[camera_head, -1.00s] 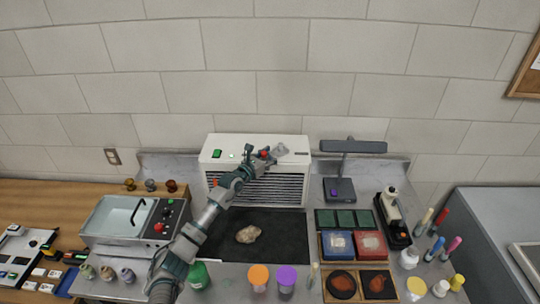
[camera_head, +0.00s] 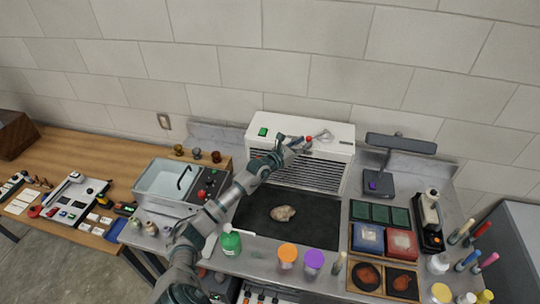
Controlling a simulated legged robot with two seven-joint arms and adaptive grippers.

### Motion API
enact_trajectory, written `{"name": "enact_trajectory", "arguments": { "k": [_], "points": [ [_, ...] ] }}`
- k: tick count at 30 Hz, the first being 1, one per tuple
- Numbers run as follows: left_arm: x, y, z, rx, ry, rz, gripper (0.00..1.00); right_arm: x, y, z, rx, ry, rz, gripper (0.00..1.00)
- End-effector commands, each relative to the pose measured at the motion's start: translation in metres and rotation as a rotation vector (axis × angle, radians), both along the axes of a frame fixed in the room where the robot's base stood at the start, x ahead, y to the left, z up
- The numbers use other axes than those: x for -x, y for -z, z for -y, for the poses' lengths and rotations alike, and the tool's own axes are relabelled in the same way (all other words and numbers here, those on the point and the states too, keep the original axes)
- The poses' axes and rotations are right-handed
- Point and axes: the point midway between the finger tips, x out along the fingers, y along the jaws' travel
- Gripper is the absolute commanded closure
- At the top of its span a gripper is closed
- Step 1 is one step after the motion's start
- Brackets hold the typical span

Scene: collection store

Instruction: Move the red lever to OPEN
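A white box-shaped unit (camera_head: 345,148) with a dark front grille stands at the back of the bench against the wall. A small red knob (camera_head: 308,139), which looks like the end of the red lever, shows on its top face. My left gripper (camera_head: 300,146) reaches over the unit's front edge, with its tip right at the red knob. Contact cannot be made out, and the fingers are too small to tell open from shut. The gripper covers much of the lever. No OPEN marking is readable. My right gripper is not in view.
A green switch (camera_head: 262,132) and a grey conical fitting (camera_head: 323,135) are on the unit's top. A pale stone (camera_head: 283,213) lies on the dark mat below. A metal basin (camera_head: 165,184) stands left, a dark lamp-like stand (camera_head: 376,183) right.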

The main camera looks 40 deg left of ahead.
Motion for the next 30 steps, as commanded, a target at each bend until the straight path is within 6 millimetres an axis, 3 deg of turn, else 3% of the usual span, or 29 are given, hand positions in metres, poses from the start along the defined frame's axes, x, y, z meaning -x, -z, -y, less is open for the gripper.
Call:
{"name": "enact_trajectory", "arguments": {
  "k": [30],
  "points": [
    [0.075,0.0,-0.025,0.0,0.0,-0.001,0.66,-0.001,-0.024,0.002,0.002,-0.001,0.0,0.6]
  ]
}}
